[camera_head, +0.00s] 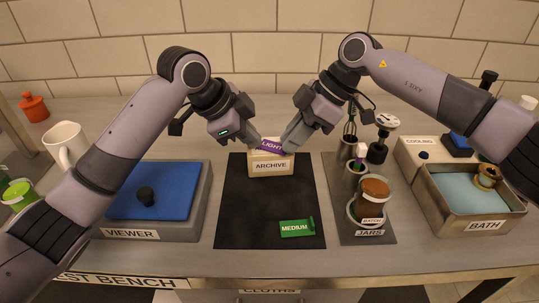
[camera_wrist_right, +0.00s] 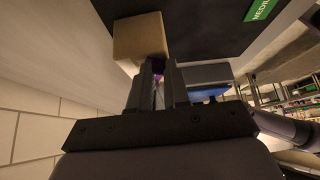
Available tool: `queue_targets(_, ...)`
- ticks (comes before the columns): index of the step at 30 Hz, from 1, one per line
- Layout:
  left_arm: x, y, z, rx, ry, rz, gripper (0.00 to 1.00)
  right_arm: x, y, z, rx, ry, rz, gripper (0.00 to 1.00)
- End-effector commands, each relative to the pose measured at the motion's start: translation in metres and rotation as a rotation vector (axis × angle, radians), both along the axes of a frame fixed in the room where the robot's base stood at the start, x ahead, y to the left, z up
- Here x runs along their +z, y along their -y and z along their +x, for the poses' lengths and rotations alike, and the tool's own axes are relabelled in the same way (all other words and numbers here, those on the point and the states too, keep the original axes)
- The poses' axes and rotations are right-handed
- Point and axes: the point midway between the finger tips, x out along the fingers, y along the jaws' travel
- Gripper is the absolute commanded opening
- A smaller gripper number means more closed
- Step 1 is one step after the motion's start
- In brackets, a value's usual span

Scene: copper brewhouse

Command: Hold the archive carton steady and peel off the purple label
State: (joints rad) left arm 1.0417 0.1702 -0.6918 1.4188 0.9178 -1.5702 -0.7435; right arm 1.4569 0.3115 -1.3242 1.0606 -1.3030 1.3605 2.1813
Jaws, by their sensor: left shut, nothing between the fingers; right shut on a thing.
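The cream archive carton (camera_head: 271,169) stands on the black mat (camera_head: 262,211), its ARCHIVE plate facing me. The purple label (camera_head: 269,147), marked LIGHT, is at the carton's top, tilted; whether it still sticks there is hard to tell. My right gripper (camera_head: 287,143) is shut on the purple label from the upper right. The right wrist view shows purple (camera_wrist_right: 157,66) between its fingertips (camera_wrist_right: 158,72), close to the carton (camera_wrist_right: 139,38). My left gripper (camera_head: 254,141) is shut and empty at the carton's upper left; whether it touches the carton is unclear.
A green MEDIUM label (camera_head: 297,228) lies on the mat's front right. The blue-topped VIEWER (camera_head: 160,230) is left; the JARS tray (camera_head: 372,237) with jar and tools, and the BATH (camera_head: 481,225) are right. The mat's front left is clear.

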Motion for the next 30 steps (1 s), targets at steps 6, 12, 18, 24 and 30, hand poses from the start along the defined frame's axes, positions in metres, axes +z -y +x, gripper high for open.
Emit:
queue_targets(6,-0.011,-0.002,-0.002,0.002,-0.02,0.016,0.0,0.001,0.001,0.0,0.0,-0.003,-0.004,0.0)
queue_targets(12,-0.011,-0.003,-0.002,0.003,-0.019,0.016,0.0,0.007,0.001,0.0,-0.001,0.0,0.0,0.0)
queue_targets(18,-0.01,-0.003,-0.002,0.003,-0.019,0.016,0.0,0.012,0.0,0.001,-0.002,0.004,0.005,0.0)
queue_targets(24,-0.01,-0.003,-0.002,0.003,-0.019,0.016,0.0,0.018,-0.001,0.001,-0.002,0.007,0.011,0.0)
queue_targets(30,-0.01,-0.002,-0.002,0.003,-0.019,0.016,0.0,0.022,-0.001,0.002,-0.003,0.01,0.013,0.0)
